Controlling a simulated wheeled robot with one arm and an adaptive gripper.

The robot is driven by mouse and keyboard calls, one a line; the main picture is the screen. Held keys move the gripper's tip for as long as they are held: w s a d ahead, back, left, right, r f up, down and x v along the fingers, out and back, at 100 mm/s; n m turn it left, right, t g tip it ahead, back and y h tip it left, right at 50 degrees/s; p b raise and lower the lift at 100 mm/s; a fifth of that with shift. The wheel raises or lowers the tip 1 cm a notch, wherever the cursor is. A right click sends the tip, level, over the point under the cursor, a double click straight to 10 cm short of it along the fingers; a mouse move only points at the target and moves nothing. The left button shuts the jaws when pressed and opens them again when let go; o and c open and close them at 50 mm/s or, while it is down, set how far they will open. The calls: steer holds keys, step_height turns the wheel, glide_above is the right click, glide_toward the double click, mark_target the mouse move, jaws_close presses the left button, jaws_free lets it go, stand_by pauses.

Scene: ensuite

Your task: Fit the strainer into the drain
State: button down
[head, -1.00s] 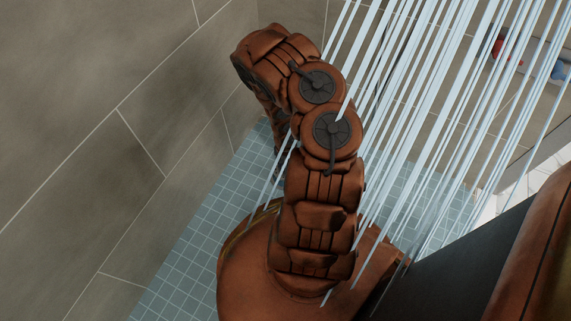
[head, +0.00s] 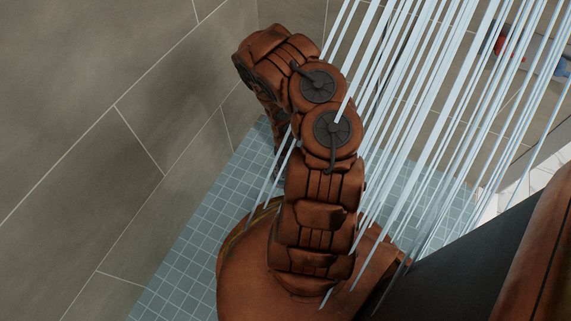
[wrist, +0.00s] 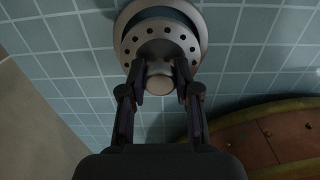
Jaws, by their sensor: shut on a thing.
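The strainer (wrist: 158,36) shows in the wrist view as a round metal disc with a ring of small holes and a short knob facing me. My gripper (wrist: 160,78) is shut on the strainer's knob, one finger on each side. The drain (wrist: 122,22) is a pale round rim in the tiled floor, just behind the strainer at the top of the wrist view. A dark gap shows between the rim and the strainer's upper edge. The strainer overlaps the drain but looks off its centre; whether they touch I cannot tell. In the head view my arm hides gripper, strainer and drain.
Streams of falling water (head: 420,110) cross the head view on the right. A tiled wall (head: 90,110) stands close on the left. The blue-green tiled floor (head: 195,240) is clear beside my base. Red and blue items (head: 560,68) sit at the far upper right.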

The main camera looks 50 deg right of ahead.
steer(key=shift+f+b, duration=1)
steer(key=shift+f, duration=0.5)
stand_by(0.3)
steer(key=c, duration=0.7)
jaws_free()
steer(key=shift+c, duration=0.2)
steer(key=shift+r, duration=6)
steer(key=shift+s, duration=0.1)
